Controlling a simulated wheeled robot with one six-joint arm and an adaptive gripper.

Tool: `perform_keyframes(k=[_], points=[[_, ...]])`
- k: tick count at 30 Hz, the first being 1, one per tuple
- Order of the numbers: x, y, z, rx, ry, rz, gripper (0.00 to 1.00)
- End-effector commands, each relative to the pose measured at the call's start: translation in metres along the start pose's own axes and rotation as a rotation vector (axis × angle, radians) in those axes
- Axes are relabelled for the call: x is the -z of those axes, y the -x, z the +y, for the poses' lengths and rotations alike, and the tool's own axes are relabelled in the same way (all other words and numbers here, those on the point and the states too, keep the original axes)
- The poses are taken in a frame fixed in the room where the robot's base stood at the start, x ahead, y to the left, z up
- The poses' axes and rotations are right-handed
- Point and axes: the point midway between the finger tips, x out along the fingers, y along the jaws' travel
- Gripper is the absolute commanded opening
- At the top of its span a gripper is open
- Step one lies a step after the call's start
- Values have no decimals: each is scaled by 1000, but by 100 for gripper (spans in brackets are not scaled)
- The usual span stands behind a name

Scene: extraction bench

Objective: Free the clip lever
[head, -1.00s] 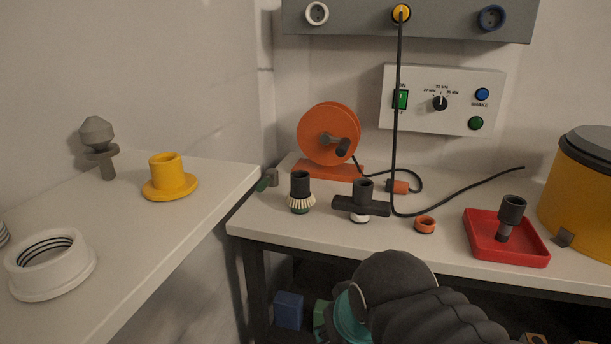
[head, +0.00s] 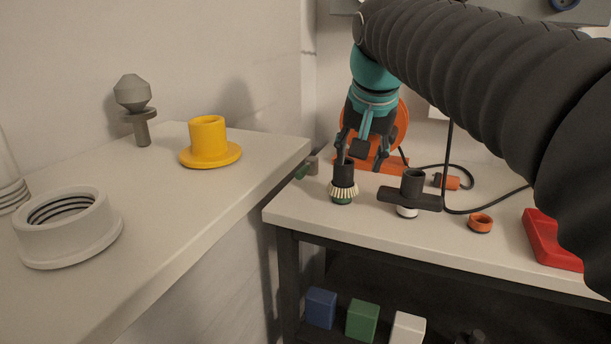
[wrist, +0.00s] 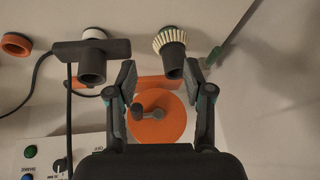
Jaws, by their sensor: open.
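A small green lever (head: 302,173), which looks like the clip lever, sits beside a grey block (head: 313,164) at the bench's back left corner. In the wrist view the green lever (wrist: 215,57) is right of my gripper (wrist: 160,75). My gripper (head: 364,157) is open, pointing down over the back left of the bench. A round brush (head: 343,192) with a black handle and cream bristles stands just below and in front of it. In the wrist view the brush handle (wrist: 173,65) shows between the fingertips, nearer the right one; I see no grip on it.
A black T-shaped tool (head: 412,198), an orange ring (head: 480,223) and a red tray (head: 548,240) stand to the right. An orange reel (head: 402,125) is behind my gripper. The left counter holds a yellow flanged sleeve (head: 208,150), a white threaded ring (head: 68,238) and a grey knob (head: 133,95).

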Motion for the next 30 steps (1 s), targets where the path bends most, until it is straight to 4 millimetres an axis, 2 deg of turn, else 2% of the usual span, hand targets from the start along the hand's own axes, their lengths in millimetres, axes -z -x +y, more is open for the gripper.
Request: perform_keyframes(k=[1,6,12,15,20,23,30], points=[[14,-7,-17,2,-15,-3,52],[50,-14,-66,2,-83,-12,52],[70,-22,-107,4,-144,-16,52],[74,-25,-117,3,-162,-17,52],[76,-31,-122,2,-173,-18,52],[75,-42,-122,2,-173,-18,52],[74,-86,-121,2,-172,-19,52]])
